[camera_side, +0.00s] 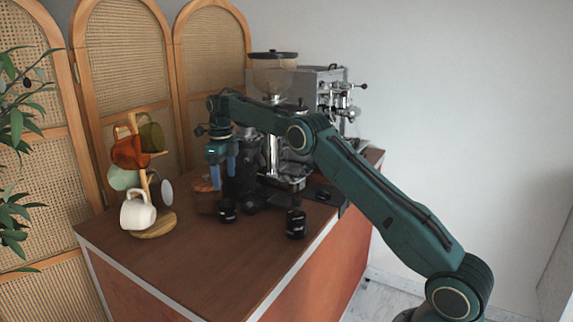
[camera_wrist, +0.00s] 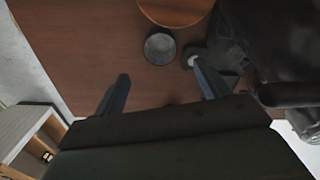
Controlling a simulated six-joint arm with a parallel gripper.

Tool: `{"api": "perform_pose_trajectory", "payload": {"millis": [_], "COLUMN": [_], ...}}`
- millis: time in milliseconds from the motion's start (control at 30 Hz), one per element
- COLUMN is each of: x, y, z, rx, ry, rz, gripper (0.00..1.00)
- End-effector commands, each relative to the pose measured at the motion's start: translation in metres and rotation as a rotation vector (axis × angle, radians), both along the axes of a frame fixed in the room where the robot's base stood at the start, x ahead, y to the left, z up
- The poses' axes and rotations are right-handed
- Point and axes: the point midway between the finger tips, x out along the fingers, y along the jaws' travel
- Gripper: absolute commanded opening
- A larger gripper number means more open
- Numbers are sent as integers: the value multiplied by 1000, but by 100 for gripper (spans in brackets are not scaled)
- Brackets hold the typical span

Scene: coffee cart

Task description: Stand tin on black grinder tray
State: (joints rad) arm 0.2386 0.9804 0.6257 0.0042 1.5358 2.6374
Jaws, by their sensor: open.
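My gripper (camera_side: 222,172) is open and points down beside the black grinder, above the brown counter. In the wrist view its two fingers (camera_wrist: 160,72) are apart with bare counter between them. A small round grey-topped container (camera_wrist: 160,47), which looks like the tin, stands on the counter just beyond the fingertips, untouched. I cannot tell for certain which object in the side view is the tin. The grinder (camera_side: 272,75) has a clear hopper and a dark body, partly behind my arm. Its black tray cannot be clearly made out; dark parts (camera_wrist: 285,45) fill the right of the wrist view.
A mug tree (camera_side: 155,225) with several mugs stands left of my gripper. Two small black cylinders stand on the counter, one near the grinder (camera_side: 227,211) and one farther right (camera_side: 295,224). An espresso machine (camera_side: 325,90) is behind. The front counter (camera_side: 215,265) is clear.

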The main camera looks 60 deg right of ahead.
Motion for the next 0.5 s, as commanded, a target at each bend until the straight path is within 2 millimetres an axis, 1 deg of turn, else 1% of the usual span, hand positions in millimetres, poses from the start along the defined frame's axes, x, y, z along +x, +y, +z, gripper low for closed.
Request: {"api": "perform_pose_trajectory", "payload": {"millis": [333, 500], "x": [0, -1], "y": [0, 2], "z": [0, 4], "rx": [0, -1], "ry": [0, -4], "rz": [0, 22], "gripper": [74, 74]}}
